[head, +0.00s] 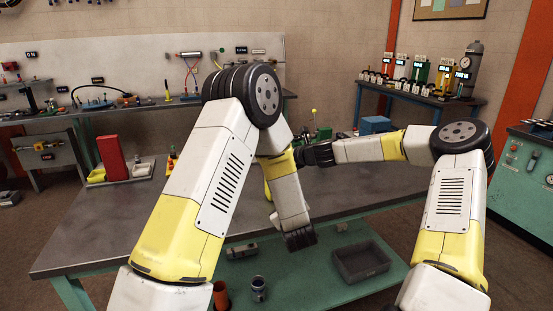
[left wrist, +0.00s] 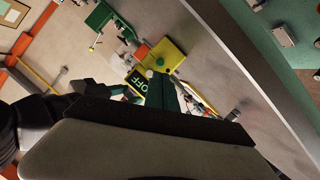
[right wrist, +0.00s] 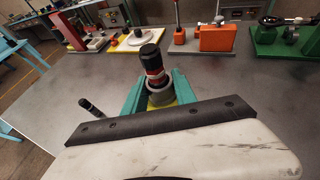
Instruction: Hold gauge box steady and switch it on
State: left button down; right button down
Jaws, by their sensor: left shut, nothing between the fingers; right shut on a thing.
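The gauge box (left wrist: 165,58) is yellow, with a green round knob and a dark display reading OFF in the left wrist view. My left gripper (left wrist: 163,92) is shut and empty, its green fingers close to the display; I cannot tell whether they touch. My right gripper (right wrist: 160,92) is shut, with a yellow part (right wrist: 165,102) of the gauge box seen low between its fingers. A black cylinder with a red band and a silver ring (right wrist: 152,68) rises upright there. In the head view my left forearm hides most of the work area.
The dark tabletop (head: 130,225) is bare at the front left. A red block (head: 111,157) and small bins stand on its left. Several tools, an orange box (right wrist: 215,38) and a green device (right wrist: 280,42) line its far side. A grey bin (head: 362,262) sits on the lower shelf.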

pick_arm(q)
jog(key=n, duration=0.1)
jog(key=n+h, duration=0.1)
jog(key=shift+w+f+n, duration=0.25)
jog(key=shift+f+n, duration=0.05)
jog(key=shift+f, duration=0.05)
jog(key=n, duration=0.1)
jog(key=n+h, duration=0.1)
jog(key=shift+w+d+f+n, duration=0.1)
jog(key=shift+d+f+n, duration=0.15)
jog(key=shift+f+n, duration=0.15)
jog(key=n, duration=0.1)
jog(key=n+h, duration=0.2)
jog(key=shift+d+f, duration=0.3)
jog(key=n, duration=0.1)
jog(key=n+h, duration=0.1)
jog(key=d+f+n, duration=0.1)
jog(key=n, duration=0.1)
jog(key=shift+s+h, duration=0.4)
jog(key=shift+w+a, duration=0.5)
jog(key=shift+w, duration=0.9)
jog(key=shift+w+a, duration=0.45)
jog(key=shift+w, duration=0.9)
jog(key=shift+w+a, duration=0.5)
jog(key=shift+w, duration=0.9)
jog(key=shift+w+a, duration=0.2)
jog(key=shift+w, duration=0.2)
